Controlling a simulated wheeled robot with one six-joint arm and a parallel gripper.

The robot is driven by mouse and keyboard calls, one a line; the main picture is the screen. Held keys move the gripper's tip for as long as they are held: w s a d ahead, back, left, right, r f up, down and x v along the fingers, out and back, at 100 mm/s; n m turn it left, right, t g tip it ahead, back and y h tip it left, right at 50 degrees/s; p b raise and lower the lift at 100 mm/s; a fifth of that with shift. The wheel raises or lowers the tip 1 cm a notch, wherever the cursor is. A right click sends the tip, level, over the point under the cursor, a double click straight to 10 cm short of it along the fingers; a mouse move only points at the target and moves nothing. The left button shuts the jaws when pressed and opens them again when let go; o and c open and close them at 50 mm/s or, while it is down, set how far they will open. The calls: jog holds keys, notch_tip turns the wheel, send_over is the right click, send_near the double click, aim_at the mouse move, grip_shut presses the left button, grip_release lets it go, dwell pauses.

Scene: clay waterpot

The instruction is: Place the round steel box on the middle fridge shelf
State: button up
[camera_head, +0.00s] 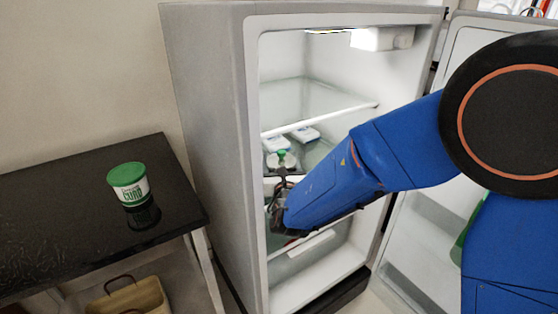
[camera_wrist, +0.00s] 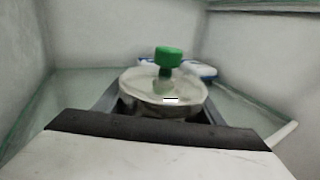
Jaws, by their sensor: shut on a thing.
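The round steel box (camera_wrist: 150,88) shows in the wrist view as a round metal lid with a green knob on top. My gripper (camera_wrist: 160,112) is shut on it, with a finger on either side. In the head view the round steel box (camera_head: 283,160) is inside the open fridge (camera_head: 205,120), just above the middle shelf's level. My gripper (camera_head: 280,188) reaches in from the right, below the green knob. The middle fridge shelf (camera_head: 318,152) is partly hidden by my arm. I cannot tell whether the box touches the shelf.
White and blue packs (camera_head: 304,134) lie behind the box. An upper glass shelf (camera_head: 330,105) is above and empty. The open fridge door (camera_head: 420,240) is at the right. A black table (camera_head: 60,205) at the left holds a green-lidded curd tub (camera_head: 128,184).

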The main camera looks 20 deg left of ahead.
jog(key=shift+f, duration=0.1)
jog(key=o, duration=1.3)
jog(key=shift+c, duration=0.2)
jog(key=shift+s, duration=0.3)
jog(key=v, duration=1.1)
jog(key=shift+s+d, duration=0.2)
